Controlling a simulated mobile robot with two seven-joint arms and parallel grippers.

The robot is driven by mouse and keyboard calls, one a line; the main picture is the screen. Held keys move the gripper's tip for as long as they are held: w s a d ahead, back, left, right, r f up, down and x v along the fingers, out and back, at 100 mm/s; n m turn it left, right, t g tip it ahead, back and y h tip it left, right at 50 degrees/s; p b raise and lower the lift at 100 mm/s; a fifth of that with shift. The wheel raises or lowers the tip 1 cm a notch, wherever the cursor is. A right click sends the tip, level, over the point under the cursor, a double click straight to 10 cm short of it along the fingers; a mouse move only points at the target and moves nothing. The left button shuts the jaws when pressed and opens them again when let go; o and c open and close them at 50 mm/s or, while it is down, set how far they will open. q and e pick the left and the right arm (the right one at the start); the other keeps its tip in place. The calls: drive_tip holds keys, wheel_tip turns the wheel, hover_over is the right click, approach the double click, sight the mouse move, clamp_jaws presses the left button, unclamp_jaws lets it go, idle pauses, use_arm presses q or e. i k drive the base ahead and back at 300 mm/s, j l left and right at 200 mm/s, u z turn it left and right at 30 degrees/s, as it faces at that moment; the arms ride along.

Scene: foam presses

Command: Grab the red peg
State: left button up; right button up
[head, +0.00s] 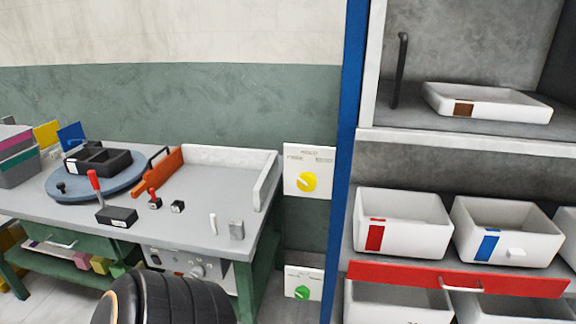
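A small red upright piece (153,193) on a dark base stands near the middle of the grey workbench top. It may be the red peg, but it is too small to tell. A red-handled lever (94,181) rises behind a black box (117,217) farther left on the bench. A white peg (213,223) stands near the bench's front right, beside a grey block (236,230). Neither of my grippers is in view.
A blue turntable (60,188) with a black tray (98,162) stands at the bench's left. An orange bar (157,175) and white walls (262,185) edge the bench's back right. A shelf (440,138) with white bins (403,225) and a red rail (400,272) stands right.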

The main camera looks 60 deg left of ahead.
sight(152, 191)
drive_tip(key=j+u, duration=0.15)
drive_tip(key=u, duration=2.45)
drive_tip(key=i+j, duration=0.3)
drive_tip(key=i, duration=0.15)
drive_tip(key=i+j+u, duration=0.15)
drive_tip(key=i+j, duration=0.2)
drive_tip(key=i, duration=0.1)
